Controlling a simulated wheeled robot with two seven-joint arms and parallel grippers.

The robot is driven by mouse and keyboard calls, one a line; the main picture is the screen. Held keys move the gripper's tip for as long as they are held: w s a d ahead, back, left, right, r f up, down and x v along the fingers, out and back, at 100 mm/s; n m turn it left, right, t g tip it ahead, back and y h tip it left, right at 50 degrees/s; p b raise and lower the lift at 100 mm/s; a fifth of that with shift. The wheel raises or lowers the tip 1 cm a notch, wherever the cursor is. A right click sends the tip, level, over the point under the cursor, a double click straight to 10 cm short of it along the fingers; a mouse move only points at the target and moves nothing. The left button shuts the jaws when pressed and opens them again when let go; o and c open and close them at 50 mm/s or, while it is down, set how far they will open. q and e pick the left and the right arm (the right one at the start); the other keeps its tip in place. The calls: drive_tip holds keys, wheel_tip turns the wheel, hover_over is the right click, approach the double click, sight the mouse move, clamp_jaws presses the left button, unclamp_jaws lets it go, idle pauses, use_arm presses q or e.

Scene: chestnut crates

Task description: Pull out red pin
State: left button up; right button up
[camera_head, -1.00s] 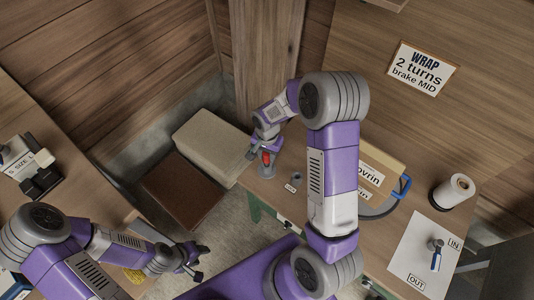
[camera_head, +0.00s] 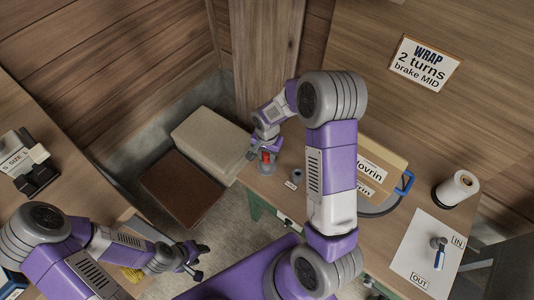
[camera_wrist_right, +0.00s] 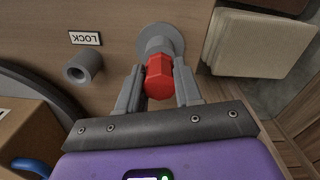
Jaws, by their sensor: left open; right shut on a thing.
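The red pin (camera_head: 266,157) is at the left end of the right-hand bench. In the right wrist view the red pin (camera_wrist_right: 158,77) has a faceted head, and a round grey base (camera_wrist_right: 160,41) shows behind it. My right gripper (camera_head: 264,150) is shut on the pin, with one finger on each side of the head in the wrist view (camera_wrist_right: 159,85). Whether the pin's shaft is still inside the grey base is hidden. My left gripper (camera_head: 200,262) is open and empty, well away to the lower left.
A grey hollow socket (camera_wrist_right: 83,67) stands beside the pin, next to a LOCK label (camera_wrist_right: 86,38). A cardboard box (camera_head: 375,165) and a blue-handled item (camera_head: 405,182) lie to the right. A beige cushioned block (camera_head: 210,142) and brown block (camera_head: 183,190) sit left of the bench.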

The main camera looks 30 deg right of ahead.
drive_tip(key=shift+f+b, duration=0.3)
drive_tip(key=shift+f, duration=0.2)
drive_tip(key=o, duration=1.2)
drive_tip(key=shift+c, duration=0.2)
drive_tip(key=shift+r, duration=0.1)
wheel_tip(320, 180, up, 8)
drive_tip(key=p, duration=0.3)
drive_tip(key=shift+f, duration=0.25)
